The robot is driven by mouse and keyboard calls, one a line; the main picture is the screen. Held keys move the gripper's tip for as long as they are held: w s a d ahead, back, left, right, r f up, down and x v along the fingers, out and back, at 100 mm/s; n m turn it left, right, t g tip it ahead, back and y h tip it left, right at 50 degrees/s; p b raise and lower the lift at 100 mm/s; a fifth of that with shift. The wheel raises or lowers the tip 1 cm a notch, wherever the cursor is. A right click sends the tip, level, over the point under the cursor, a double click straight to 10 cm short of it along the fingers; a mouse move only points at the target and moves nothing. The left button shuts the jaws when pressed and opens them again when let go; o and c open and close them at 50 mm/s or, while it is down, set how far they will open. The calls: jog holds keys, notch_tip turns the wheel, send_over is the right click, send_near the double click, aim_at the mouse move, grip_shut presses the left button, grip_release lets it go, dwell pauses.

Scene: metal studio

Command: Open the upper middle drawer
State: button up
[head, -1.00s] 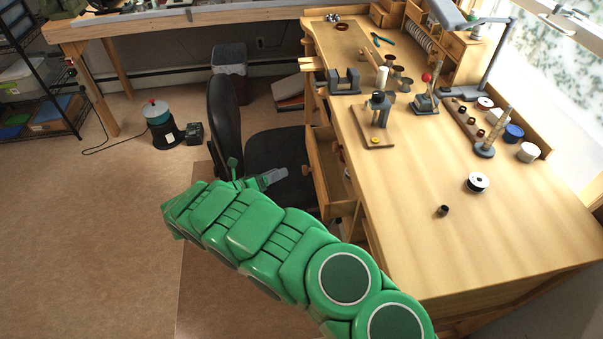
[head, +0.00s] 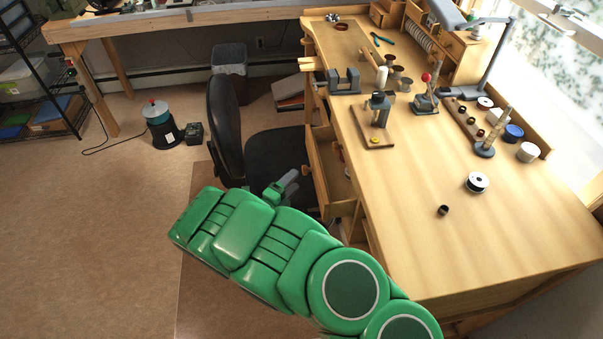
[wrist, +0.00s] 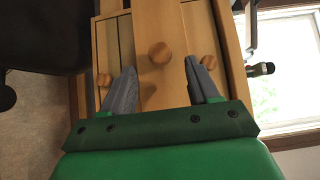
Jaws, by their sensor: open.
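The workbench drawers show at the bench's left side. One drawer (head: 318,172) stands pulled out, with its round wooden knob at its front. In the wrist view a wooden drawer front (wrist: 155,20) with a round knob (wrist: 160,53) lies ahead, seemingly nearer than its neighbours. My gripper (wrist: 160,67) is open and empty, its grey fingers apart on either side of this knob in the picture. Whether they reach around it in depth is unclear. My gripper also shows in the head view (head: 286,186), just left of the drawers, partly hidden by my green arm.
A black chair (head: 225,125) stands close behind my gripper. The wooden workbench top (head: 420,240) is on the right, with tools farther back. Floor to the left is open.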

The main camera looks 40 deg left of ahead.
jog(key=shift+w, duration=2.7)
grip_shut()
